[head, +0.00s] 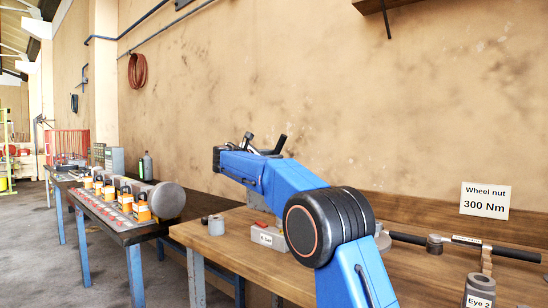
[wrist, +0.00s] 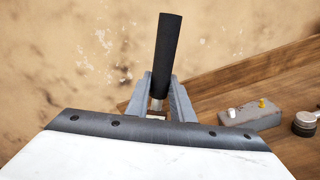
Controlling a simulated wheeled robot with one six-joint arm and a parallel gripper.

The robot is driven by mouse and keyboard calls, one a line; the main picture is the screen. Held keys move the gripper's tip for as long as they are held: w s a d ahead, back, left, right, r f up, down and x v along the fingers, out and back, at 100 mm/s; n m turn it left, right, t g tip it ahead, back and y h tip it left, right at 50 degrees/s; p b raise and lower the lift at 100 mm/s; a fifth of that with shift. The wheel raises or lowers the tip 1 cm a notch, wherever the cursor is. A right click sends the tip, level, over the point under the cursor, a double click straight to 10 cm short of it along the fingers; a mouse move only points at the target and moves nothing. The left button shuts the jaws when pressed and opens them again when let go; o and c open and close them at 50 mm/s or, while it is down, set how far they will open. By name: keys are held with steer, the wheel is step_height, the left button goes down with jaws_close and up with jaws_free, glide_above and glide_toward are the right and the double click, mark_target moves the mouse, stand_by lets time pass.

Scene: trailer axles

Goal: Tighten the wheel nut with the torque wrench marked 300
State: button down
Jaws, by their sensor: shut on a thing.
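My gripper (wrist: 158,92) is shut on a tool with a thick black handle (wrist: 167,52) and a short metal part between the fingers. The tool is held up above the wooden bench, against the wall. Most of it is hidden, and no marking on it can be read. In the head view my gripper (head: 254,148) is at the end of the blue arm. Another long black-ended bar tool (head: 515,251) lies on the bench at right, with a white label too small to read. A sign (head: 485,200) on the wall reads "Wheel nut 300 Nm". I cannot make out the wheel nut.
A grey box (head: 268,238) with a label stands on the bench, partly behind my arm. A grey cylinder (head: 480,290) labelled "Eye 2" stands at front right. A dark table (head: 125,235) at left carries orange items and a large grey cylinder. A bare bench strip lies at front left.

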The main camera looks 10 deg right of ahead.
steer(key=shift+x, duration=1.25)
stand_by(0.4)
steer(key=shift+s+d, duration=0.1)
steer(key=shift+s+d+f+m, duration=0.45)
steer(key=shift+s+f+m, duration=0.05)
steer(key=shift+s+m, duration=0.2)
stand_by(1.5)
steer(key=shift+a, duration=0.15)
stand_by(0.3)
steer(key=shift+v, duration=2.05)
